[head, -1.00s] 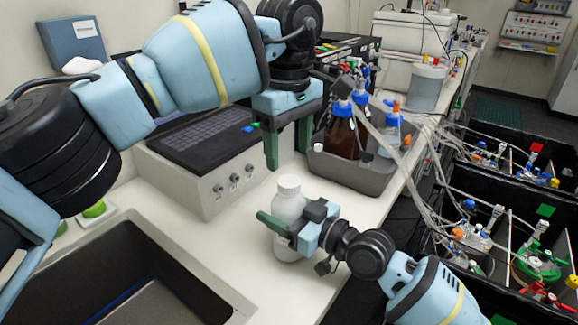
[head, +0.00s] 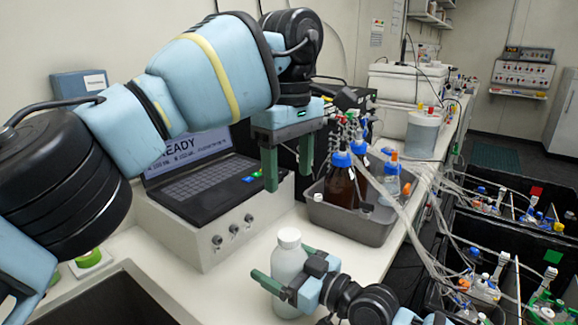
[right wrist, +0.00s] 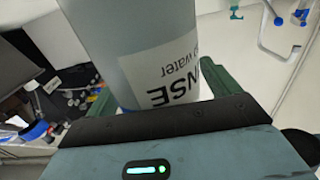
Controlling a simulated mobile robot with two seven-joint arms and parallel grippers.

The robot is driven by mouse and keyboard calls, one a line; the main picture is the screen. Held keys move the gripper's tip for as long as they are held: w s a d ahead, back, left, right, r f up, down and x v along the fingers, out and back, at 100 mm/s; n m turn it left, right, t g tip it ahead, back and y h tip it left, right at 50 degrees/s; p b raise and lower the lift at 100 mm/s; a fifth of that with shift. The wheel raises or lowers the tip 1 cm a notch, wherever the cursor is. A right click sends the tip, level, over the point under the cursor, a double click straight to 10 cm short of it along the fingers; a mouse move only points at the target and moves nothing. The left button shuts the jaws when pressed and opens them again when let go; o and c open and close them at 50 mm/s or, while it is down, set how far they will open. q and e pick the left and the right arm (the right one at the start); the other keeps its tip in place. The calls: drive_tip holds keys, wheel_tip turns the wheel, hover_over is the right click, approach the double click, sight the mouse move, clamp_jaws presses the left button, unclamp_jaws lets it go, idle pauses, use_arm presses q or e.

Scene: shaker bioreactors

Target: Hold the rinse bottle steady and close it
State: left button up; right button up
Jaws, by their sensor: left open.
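The rinse bottle (head: 287,268) is white and stands upright near the front of the counter. A white cap (head: 289,237) sits on its top; I cannot tell how tightly. My right gripper (head: 285,272) has its green fingers on either side of the bottle's body, shut on it. In the right wrist view the bottle (right wrist: 150,60) fills the space between the fingers, its label partly readable, its top out of frame. My left gripper (head: 288,186) is open and empty, fingers pointing down, above the cap with a clear gap.
A laptop (head: 205,180) on a white box with knobs stands behind and left of the bottle. A grey tray (head: 350,223) with brown and clear bottles is behind right. A sink (head: 110,300) lies front left. Tubes run to black bins (head: 500,230) at right.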

use_arm(q)
drive_tip(key=shift+w+f+b, duration=0.2)
drive_tip(key=shift+f+b, duration=0.2)
drive_tip(key=shift+f, duration=0.65)
use_arm(e)
drive_tip(key=v, duration=0.8)
